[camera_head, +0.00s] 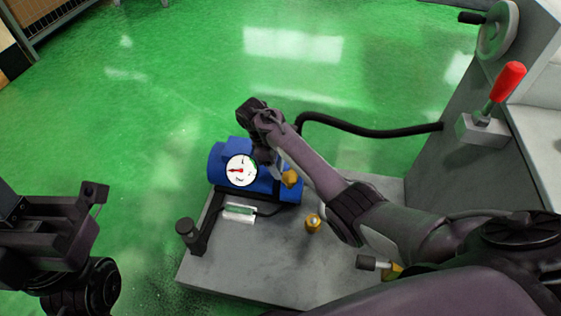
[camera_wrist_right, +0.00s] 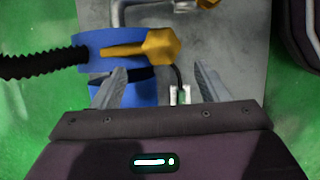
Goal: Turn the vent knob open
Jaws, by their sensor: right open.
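A yellow knob (camera_head: 290,178) with a faceted head sits by the right end of a blue cylindrical tank (camera_head: 222,165). In the right wrist view, the yellow knob (camera_wrist_right: 160,47) lies over the blue tank (camera_wrist_right: 90,40), its stem pointing left. I take it for the vent knob. My right gripper (camera_head: 277,165) is above the tank beside the knob, partly hidden by its own hand. In its wrist view, the right gripper (camera_wrist_right: 158,72) has its fingers apart, with the knob just beyond the tips and nothing held. My left gripper (camera_head: 95,192) is at the left edge, far from the knob; its jaws are unclear.
A white dial gauge (camera_head: 241,170) faces up on the tank. A black hose (camera_head: 370,131) runs to the grey machine. Another yellow fitting (camera_head: 313,223) stands on the grey base plate (camera_head: 255,268). A red-handled lever (camera_head: 507,82) is at right. Green floor is open at left.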

